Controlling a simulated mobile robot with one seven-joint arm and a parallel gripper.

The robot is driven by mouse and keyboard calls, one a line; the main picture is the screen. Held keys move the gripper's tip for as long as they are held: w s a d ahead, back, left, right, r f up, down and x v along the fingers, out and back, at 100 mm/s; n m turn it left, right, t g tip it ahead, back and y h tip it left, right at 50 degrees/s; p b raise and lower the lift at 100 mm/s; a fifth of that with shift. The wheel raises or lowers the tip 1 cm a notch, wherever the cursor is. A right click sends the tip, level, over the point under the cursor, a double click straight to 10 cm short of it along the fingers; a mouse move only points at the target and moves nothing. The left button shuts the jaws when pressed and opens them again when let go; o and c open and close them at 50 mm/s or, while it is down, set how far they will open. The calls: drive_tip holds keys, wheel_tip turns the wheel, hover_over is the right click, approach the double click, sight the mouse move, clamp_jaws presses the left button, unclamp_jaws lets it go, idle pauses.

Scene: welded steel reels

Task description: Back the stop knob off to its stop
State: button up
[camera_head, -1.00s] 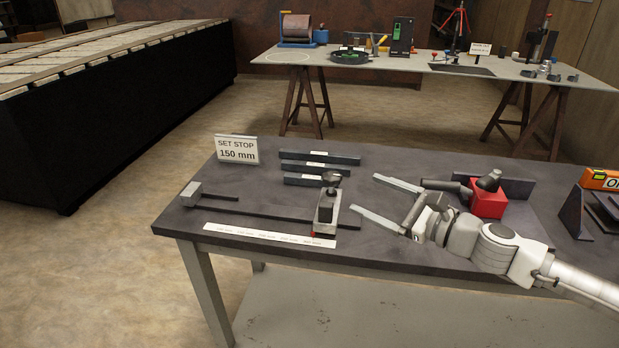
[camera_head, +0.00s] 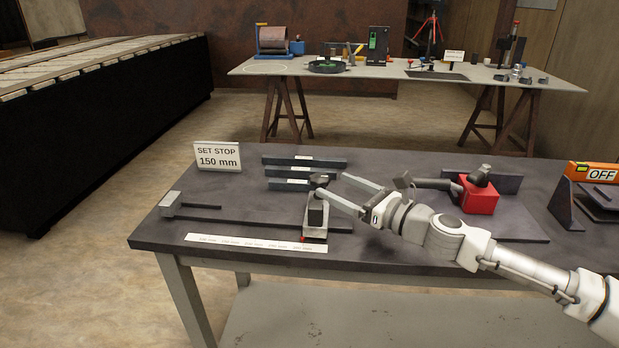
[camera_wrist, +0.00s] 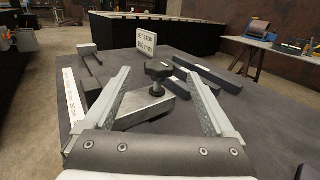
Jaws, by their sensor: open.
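The stop knob (camera_head: 319,181) is a dark lobed knob on top of the sliding stop block (camera_head: 315,219), which sits at the right part of the dark rail (camera_head: 262,213). In the wrist view the knob (camera_wrist: 158,70) stands upright on its stem above the light metal block (camera_wrist: 145,108). My gripper (camera_head: 345,193) is open, with its two long fingers pointing left at the knob. In the wrist view the open jaws (camera_wrist: 160,102) have the knob centred beyond and between the fingertips. No contact with the knob shows.
A "SET STOP 150 mm" sign (camera_head: 218,156) stands at the back left. A white scale strip (camera_head: 255,243) lies along the front edge. Several dark bars (camera_head: 305,162) lie behind the stop. A red block (camera_head: 479,196) and an orange "OFF" level (camera_head: 593,172) are at the right.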

sight(311, 174)
drive_tip(key=b+x, duration=0.1)
drive_tip(key=x, duration=0.7)
drive_tip(key=shift+w+a+b, duration=0.25)
drive_tip(key=shift+a+b, duration=0.1)
drive_tip(key=c, duration=1.4)
drive_tip(key=shift+o, duration=0.2)
